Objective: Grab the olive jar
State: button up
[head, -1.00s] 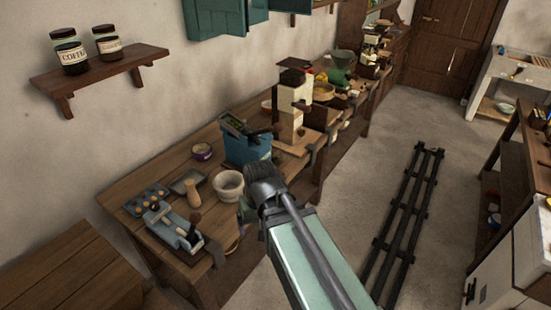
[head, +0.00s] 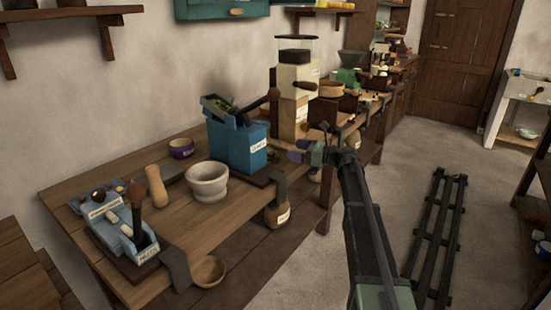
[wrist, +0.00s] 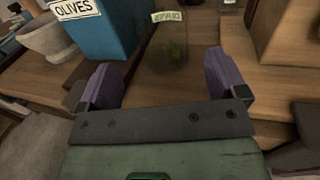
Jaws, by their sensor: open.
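The olive jar (wrist: 172,50) is a clear glass jar with a pale label and green contents low inside. In the wrist view it stands on the wooden counter, ahead of and between my fingers, apart from them. My gripper (wrist: 165,85) is open and empty, with purple fingers on either side of the view. In the head view my gripper (head: 299,151) is at the counter's front edge, right of the blue olive press. The jar is hardly distinguishable there, between the press and the pale mill.
The blue press (head: 235,145) labelled for olives stands left of the jar, and the pale mill (head: 297,80) stands to the right. A stone mortar (head: 207,184) and a purple-banded bowl (head: 181,148) are farther left.

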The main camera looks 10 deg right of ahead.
aim_at(273, 146)
jog(key=x, duration=0.9)
jog(key=shift+w+a+f+b, duration=0.25)
jog(key=shift+w+f+b, duration=0.05)
jog(key=c, duration=0.8)
jog(key=shift+r, duration=0.1)
notch_tip(273, 146, up, 4)
jog(key=p, duration=0.4)
jog(key=v, duration=1.8)
jog(key=shift+f, duration=0.35)
